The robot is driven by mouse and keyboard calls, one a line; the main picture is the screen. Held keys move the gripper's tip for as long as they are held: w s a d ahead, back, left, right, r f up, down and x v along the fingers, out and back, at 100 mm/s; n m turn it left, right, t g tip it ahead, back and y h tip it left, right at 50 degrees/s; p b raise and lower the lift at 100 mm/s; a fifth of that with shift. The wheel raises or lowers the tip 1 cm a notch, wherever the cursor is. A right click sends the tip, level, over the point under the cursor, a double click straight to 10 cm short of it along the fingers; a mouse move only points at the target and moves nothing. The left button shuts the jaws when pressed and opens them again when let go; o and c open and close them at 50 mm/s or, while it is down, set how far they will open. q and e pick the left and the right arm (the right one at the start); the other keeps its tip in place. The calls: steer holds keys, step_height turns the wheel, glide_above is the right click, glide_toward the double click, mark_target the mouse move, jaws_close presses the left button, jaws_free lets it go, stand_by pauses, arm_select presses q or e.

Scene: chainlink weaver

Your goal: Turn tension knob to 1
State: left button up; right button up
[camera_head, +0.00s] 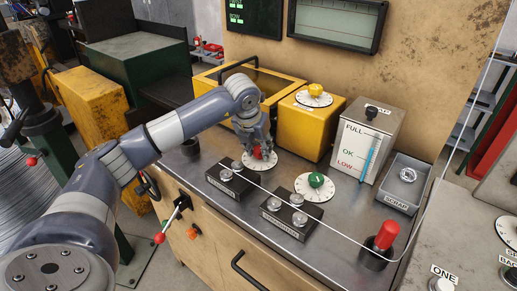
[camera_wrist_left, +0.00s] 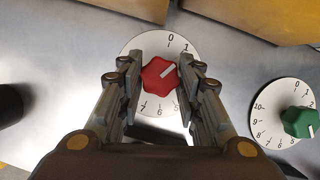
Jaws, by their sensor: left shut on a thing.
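A red knob (camera_wrist_left: 159,76) sits on a round white numbered dial (camera_wrist_left: 148,43), which has the 0 at the top and the 1 to the right of it. The knob's white mark points up and right, roughly toward the 1. My left gripper (camera_head: 258,147) reaches down over the red knob (camera_head: 258,154) in the head view. In the wrist view the fingers of my left gripper (camera_wrist_left: 160,81) stand on both sides of the knob, shut on it. The fingers hide parts of the dial. No tension label is readable beside it. My right gripper is not in view.
A green knob (camera_head: 316,180) on its own dial is to the right, with two guide blocks (camera_head: 232,180) (camera_head: 291,216) in front. A yellow box (camera_head: 304,130) with a yellow knob stands behind. A gauge box (camera_head: 365,142), scrap tray (camera_head: 403,185) and red handle (camera_head: 386,235) are farther right.

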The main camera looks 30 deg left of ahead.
arm_select(q)
steer(key=shift+n+y, duration=0.3)
steer(key=shift+n, duration=0.2)
steer(key=o, duration=1)
steer(key=shift+r, duration=0.1)
steer(key=v, duration=1.1)
steer(key=shift+s+r, duration=0.2)
steer(key=shift+r, duration=0.2)
